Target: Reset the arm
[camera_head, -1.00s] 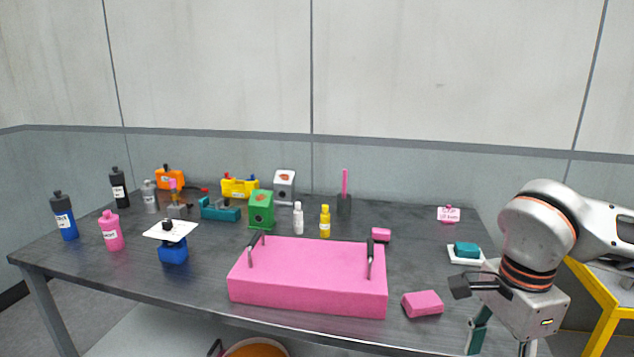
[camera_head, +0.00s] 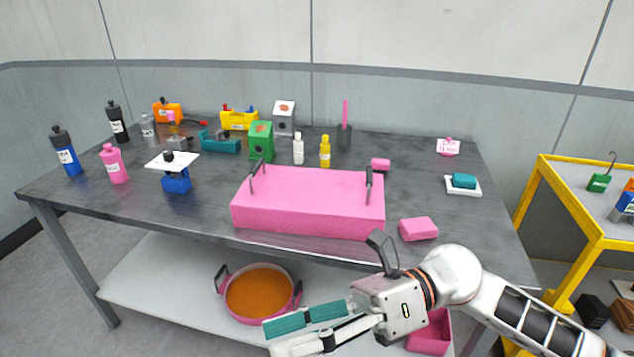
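My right arm enters from the lower right and reaches left, low in front of the table (camera_head: 75,192). My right gripper (camera_head: 270,338) points left, over the lower shelf area. It looks open: the teal pad of one finger shows above the white other finger. I see nothing held between them. My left arm and gripper are not in view.
A pink box with handles (camera_head: 305,205) and a pink block (camera_head: 418,229) sit near the table's front edge. An orange-filled pink pot (camera_head: 260,292) stands on the lower shelf (camera_head: 150,280), close to my gripper. A pink bin (camera_head: 432,335) lies partly behind my arm. A yellow-framed cart (camera_head: 560,205) stands right.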

